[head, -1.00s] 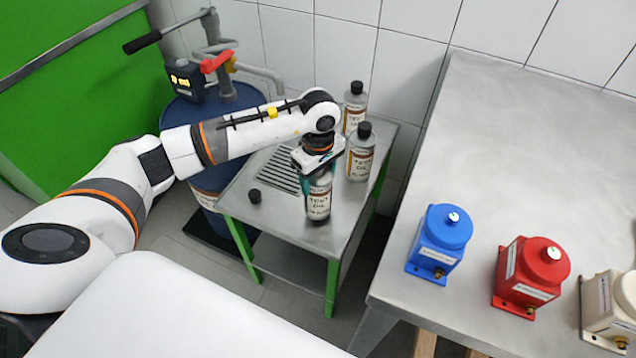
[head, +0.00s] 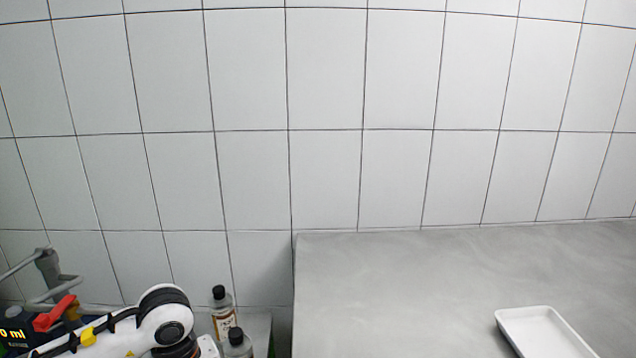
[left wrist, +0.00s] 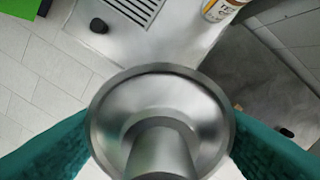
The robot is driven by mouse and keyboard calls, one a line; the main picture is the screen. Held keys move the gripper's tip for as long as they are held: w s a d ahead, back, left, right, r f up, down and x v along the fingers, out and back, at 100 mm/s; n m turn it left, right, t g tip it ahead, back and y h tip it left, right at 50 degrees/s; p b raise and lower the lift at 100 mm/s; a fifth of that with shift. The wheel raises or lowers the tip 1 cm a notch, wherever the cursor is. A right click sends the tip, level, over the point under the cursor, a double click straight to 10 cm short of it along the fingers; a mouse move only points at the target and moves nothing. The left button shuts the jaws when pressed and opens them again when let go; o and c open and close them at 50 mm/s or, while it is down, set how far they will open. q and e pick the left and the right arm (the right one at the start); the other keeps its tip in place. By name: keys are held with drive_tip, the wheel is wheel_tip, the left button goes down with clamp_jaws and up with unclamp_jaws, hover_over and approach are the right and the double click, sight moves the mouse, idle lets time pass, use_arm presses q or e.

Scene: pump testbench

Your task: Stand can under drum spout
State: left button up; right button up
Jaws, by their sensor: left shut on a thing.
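My left gripper (left wrist: 160,128) is shut on a metal can (left wrist: 160,95), seen from above in the left wrist view. The teal fingers press on its two sides. Its neck is uncapped as far as I can see, and its label is hidden. Whether its base touches the stand cannot be told. In the head view the drum pump's grey pipework (head: 47,265) with a red lever (head: 56,313) shows at lower left. The drum is out of view. A slotted grille (left wrist: 140,8) lies beyond the can.
A black cap (left wrist: 98,25) lies on the metal stand (left wrist: 185,45). A labelled bottle (left wrist: 222,8) stands nearby; two black-capped bottles (head: 222,312) (head: 237,344) show in the head view. A grey bench (head: 400,280) with a white tray (head: 545,335) is at right.

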use_arm(q)
drive_tip(key=s+d+r+m+p, duration=0.2)
drive_tip(key=s+r+m, duration=0.2)
drive_tip(key=s+m, duration=0.3)
drive_tip(key=shift+d, duration=0.2)
